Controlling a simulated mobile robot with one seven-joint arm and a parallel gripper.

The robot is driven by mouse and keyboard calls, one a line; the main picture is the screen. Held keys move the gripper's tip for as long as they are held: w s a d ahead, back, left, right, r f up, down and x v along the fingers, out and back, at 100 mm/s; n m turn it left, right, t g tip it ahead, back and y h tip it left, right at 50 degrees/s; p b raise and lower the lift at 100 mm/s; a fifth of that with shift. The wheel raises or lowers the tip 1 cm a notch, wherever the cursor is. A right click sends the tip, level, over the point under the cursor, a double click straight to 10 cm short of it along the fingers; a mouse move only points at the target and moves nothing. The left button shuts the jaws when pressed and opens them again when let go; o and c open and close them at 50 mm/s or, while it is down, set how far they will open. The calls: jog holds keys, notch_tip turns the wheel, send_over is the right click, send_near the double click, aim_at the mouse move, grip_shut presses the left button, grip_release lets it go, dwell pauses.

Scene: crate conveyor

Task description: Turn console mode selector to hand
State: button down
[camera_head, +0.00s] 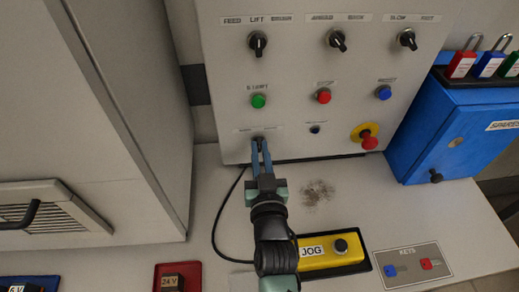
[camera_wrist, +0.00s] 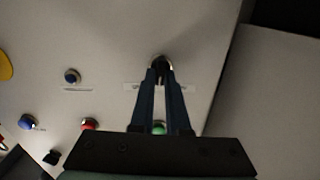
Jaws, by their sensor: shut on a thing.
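The pale grey console (camera_head: 290,70) stands upright at the back of the bench. My gripper (camera_head: 261,145) is at its lower left, with both fingers shut on a small dark selector knob (camera_head: 258,139) below the green button (camera_head: 258,101). In the wrist view my gripper (camera_wrist: 161,72) closes around the same knob (camera_wrist: 162,62), which has a light ring. The fingers hide most of the knob, so its pointing direction cannot be told. Its label is too small to read.
Three black knobs, one at the left (camera_head: 257,42), line the console's top. Red (camera_head: 323,96) and blue (camera_head: 383,92) buttons and a red emergency stop (camera_head: 368,138) sit right of my gripper. A yellow JOG box (camera_head: 330,262), black cable (camera_head: 216,225) and blue cabinet (camera_head: 440,135) stand nearby.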

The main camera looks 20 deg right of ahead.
jog(key=m, duration=0.8)
jog(key=shift+d+f+p, duration=0.1)
jog(key=shift+d+p, duration=0.05)
jog(key=shift+p, duration=0.2)
dwell(0.3)
jog(key=c, duration=0.9)
grip_release()
jog(key=shift+s, duration=0.1)
jog(key=v, duration=1.3)
